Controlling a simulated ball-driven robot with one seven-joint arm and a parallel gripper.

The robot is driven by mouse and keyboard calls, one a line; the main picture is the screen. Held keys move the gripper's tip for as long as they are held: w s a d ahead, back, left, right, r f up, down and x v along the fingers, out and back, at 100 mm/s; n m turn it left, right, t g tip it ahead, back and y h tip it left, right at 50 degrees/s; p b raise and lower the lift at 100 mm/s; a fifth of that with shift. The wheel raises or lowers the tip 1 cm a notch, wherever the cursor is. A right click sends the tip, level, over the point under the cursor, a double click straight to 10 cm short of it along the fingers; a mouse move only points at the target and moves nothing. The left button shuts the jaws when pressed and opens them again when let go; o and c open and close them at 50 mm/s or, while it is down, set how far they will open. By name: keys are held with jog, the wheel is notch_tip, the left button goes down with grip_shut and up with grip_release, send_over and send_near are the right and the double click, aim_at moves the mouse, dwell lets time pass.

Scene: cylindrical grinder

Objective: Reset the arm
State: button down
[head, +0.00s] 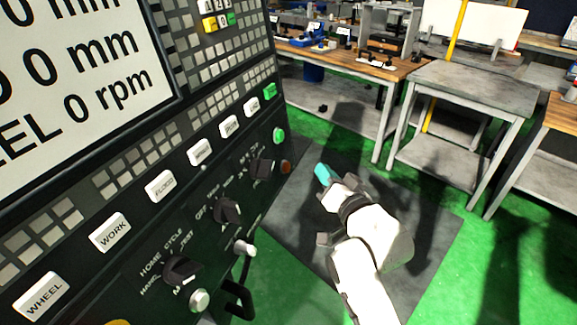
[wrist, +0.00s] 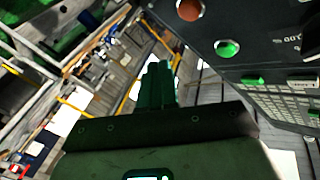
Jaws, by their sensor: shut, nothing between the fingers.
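My gripper (head: 322,174) shows in the head view as a teal tip at the end of my white arm, right of the machine's control panel (head: 180,210). It is apart from the panel and over the dark floor mat. In the wrist view my gripper (wrist: 157,68) points up the picture with its fingers together and nothing between them. The panel also shows at the upper right of the wrist view (wrist: 250,40), with a red button (wrist: 190,10) and a green button (wrist: 228,49).
The panel carries knobs such as the lower selector (head: 182,268), white keys and a black handle (head: 238,298). A grey metal table (head: 460,85) and a wooden workbench (head: 345,62) stand behind. The dark mat (head: 425,225) and green floor right of my arm are clear.

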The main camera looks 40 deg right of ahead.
dwell(0.5)
jog(key=s+a+f+n+g+y, duration=0.2)
jog(key=s+a+f+n+g, duration=0.15)
jog(key=f, duration=0.45)
jog(key=s+a+f+n+g+y, duration=0.2)
jog(key=s+a+f+g, duration=0.25)
jog(key=f, duration=0.45)
jog(key=s+a+f+n+g+y, duration=0.1)
jog(key=s+a+f+n+g, duration=0.1)
jog(key=s, duration=0.6)
jog(key=s+a+f+n+g+y, duration=0.1)
jog(key=s+a+f+n+g, duration=0.1)
jog(key=s+a+f+g, duration=0.3)
jog(key=s, duration=0.3)
jog(key=shift+f+n, duration=0.2)
jog(key=shift+n, duration=0.15)
